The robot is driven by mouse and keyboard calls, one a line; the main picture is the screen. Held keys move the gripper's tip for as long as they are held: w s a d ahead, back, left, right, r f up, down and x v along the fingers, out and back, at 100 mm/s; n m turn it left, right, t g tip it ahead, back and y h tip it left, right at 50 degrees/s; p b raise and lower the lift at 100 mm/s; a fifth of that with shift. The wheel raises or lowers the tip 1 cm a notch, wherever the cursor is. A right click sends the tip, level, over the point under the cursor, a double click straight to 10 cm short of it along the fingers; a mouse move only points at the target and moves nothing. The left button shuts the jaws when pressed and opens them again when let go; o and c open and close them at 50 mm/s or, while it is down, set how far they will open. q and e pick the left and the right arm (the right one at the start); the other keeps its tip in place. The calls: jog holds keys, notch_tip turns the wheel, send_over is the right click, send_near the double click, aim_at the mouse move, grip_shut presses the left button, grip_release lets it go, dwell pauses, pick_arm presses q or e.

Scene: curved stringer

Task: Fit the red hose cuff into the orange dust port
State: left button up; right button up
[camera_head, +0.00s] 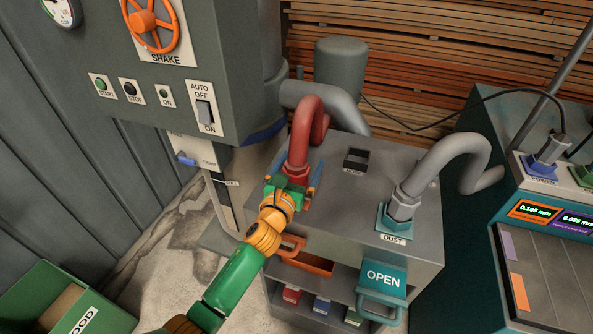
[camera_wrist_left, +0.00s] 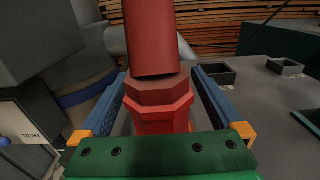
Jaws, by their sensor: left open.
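The red hose (camera_head: 307,118) arches over the grey machine top and comes down to its red cuff (camera_head: 297,168); in the wrist view the cuff (camera_wrist_left: 160,105) is a stepped, many-sided collar standing nearly upright. My left gripper (camera_head: 296,178) is open around the cuff, one blue finger on each side; in the wrist view gaps show between the fingers (camera_wrist_left: 160,80) and the cuff. The cuff's lower end is hidden by the gripper's green body. The orange dust port is not clearly visible, so I cannot tell whether the cuff sits in it. My right gripper is out of view.
A grey hose (camera_head: 445,150) goes into a teal port (camera_head: 393,222) labelled DUST to the right. A dark square fitting (camera_head: 356,158) lies behind. A grey control cabinet (camera_head: 225,60) rises close on the left. An orange handle (camera_head: 310,262) and teal OPEN panel (camera_head: 383,280) are in front.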

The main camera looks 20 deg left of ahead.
aim_at(293, 180)
pick_arm(q)
jog(key=s, duration=1.1)
jog(key=shift+a+f, duration=0.1)
jog(key=shift+a, duration=0.05)
jog(key=shift+s, duration=0.45)
